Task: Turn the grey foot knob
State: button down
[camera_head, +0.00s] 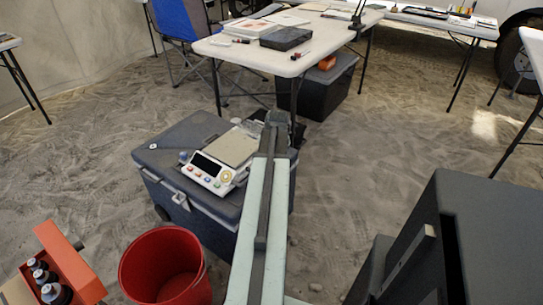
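A white weighing scale (222,160) with a tan-grey plate, a dark display and several coloured buttons sits on the lid of a dark grey-blue cooler (170,136). A small grey-blue round piece at the scale's left corner looks like the foot knob (183,157); it is too small to make out in detail. My pale green arm reaches up from the bottom centre, passing in front of the cooler's right part. My gripper (277,119) seems to be at its dark far end, right of the scale and apart from the knob in the picture. Its fingers cannot be made out.
A red bucket (163,262) and an orange box (68,262) with dark bottles stand at front left. A dark case (495,235) fills the lower right. A white table (225,49) with tools stands behind the cooler. Sandy ground right of the cooler is open.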

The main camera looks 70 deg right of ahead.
dwell(0.5)
jog(key=c, duration=1.3)
grip_release()
jog(key=shift+o, duration=0.2)
jog(key=p+v, duration=0.7)
jog(key=shift+r, duration=0.4)
jog(key=shift+a, duration=0.1)
jog(key=shift+s, duration=0.15)
